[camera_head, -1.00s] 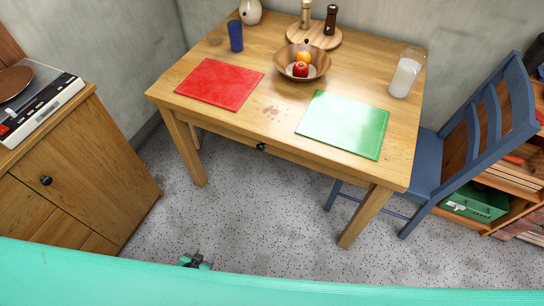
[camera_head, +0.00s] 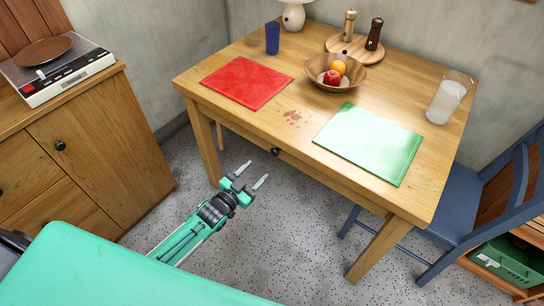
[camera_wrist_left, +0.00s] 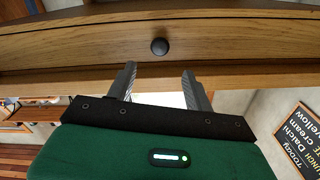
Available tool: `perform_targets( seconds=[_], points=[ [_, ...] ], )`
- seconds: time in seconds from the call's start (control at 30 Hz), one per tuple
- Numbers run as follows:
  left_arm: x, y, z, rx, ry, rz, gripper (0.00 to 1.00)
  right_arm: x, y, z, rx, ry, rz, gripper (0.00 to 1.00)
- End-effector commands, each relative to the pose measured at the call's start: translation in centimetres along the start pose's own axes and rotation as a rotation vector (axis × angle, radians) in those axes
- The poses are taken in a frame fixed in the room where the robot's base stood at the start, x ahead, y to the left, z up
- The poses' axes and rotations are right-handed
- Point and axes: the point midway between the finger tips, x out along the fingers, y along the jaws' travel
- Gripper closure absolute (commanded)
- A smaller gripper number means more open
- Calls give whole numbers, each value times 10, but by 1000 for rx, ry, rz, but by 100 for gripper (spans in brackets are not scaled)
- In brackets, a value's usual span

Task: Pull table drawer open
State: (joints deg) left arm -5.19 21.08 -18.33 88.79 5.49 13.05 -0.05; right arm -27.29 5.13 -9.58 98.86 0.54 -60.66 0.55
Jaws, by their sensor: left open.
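The wooden table (camera_head: 310,112) stands ahead of me. Its drawer front (camera_head: 310,164) runs along the near side and looks shut, with a small round black knob (camera_head: 275,151) in the middle. My left gripper (camera_head: 251,177) is open and empty, in front of the drawer and apart from the knob, its fingers pointing toward the table. In the left wrist view, the knob (camera_wrist_left: 159,46) sits beyond the fingertips, roughly centred between the two open fingers (camera_wrist_left: 159,72). My right gripper is not in view.
On the table are a red mat (camera_head: 246,82), a green mat (camera_head: 368,143), a fruit bowl (camera_head: 335,72), a blue cup (camera_head: 272,38) and a glass (camera_head: 447,101). A cabinet (camera_head: 98,145) stands at left; a blue chair (camera_head: 470,208) at right. Speckled floor in front is clear.

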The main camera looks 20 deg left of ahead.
Motion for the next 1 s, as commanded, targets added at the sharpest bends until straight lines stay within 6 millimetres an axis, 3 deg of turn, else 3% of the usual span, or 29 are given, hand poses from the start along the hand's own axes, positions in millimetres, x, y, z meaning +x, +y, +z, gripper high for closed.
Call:
perform_targets(
  seconds=[0.3, 0.5, 0.97, 1.0],
  points=[
    [58, 0, 0, 0, 1, 0, 48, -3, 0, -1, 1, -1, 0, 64],
    [83, 0, 0, -1, 0, 0, 48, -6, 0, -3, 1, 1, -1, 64],
    [93, 0, 1, 0, -2, 0, 48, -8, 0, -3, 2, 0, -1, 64],
    [93, 0, 1, 0, -2, 0, 54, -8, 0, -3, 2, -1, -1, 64]
  ],
)
